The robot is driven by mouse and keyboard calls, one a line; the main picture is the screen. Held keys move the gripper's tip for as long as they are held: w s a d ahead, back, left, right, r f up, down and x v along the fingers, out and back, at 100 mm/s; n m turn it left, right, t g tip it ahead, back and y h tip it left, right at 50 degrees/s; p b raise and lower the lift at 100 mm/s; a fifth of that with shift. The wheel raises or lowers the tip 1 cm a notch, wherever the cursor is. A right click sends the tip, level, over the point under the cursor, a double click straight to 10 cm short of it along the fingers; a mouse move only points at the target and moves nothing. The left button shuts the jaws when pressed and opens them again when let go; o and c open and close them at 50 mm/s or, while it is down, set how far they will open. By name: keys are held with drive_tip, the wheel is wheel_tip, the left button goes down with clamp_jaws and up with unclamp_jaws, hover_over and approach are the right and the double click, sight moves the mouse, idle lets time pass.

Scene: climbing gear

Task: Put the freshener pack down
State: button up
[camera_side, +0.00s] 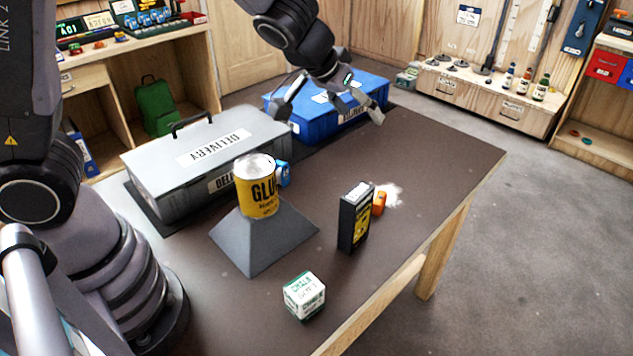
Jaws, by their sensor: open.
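My gripper (329,111) is open and empty, its fingers spread wide above the front of the blue case at the back of the table. No pack can be read as a freshener pack. An upright black box (354,217) with a yellow and white label stands on the table right of centre, well away from my gripper; it may be the freshener pack, but its print is too small to tell. A small orange item (379,203) is just behind it, partly hidden.
A yellow glue can (257,188) stands on a grey tapered block (262,243), with a blue item (283,173) behind it. A white-green box (304,296) is in front. A grey delivery case (160,160) and blue case (352,118) line the back. White powder (392,192) lies at right.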

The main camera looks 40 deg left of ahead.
drive_tip(key=s+r+m+t+h, duration=0.1)
drive_tip(key=s+r+t+h, duration=0.15)
drive_tip(key=r, duration=0.75)
drive_tip(key=s+a+r+m+g, duration=0.1)
drive_tip(key=s+a, duration=0.2)
drive_tip(key=s, duration=0.5)
drive_tip(key=s+a+r+g, duration=0.1)
drive_tip(key=s+a, duration=0.3)
drive_tip(key=s, duration=0.4)
drive_tip(key=shift+s+a+r+m+g, duration=0.15)
drive_tip(key=shift+a+r+m+g, duration=0.2)
drive_tip(key=shift+g, duration=0.2)
drive_tip(key=shift+o, duration=0.5)
drive_tip(key=s+a+f+n+g+y, duration=0.1)
drive_tip(key=s+a+f+n+y, duration=0.1)
drive_tip(key=s+a+y, duration=0.2)
drive_tip(key=s+a, duration=0.3)
drive_tip(key=shift+s+a, duration=0.25)
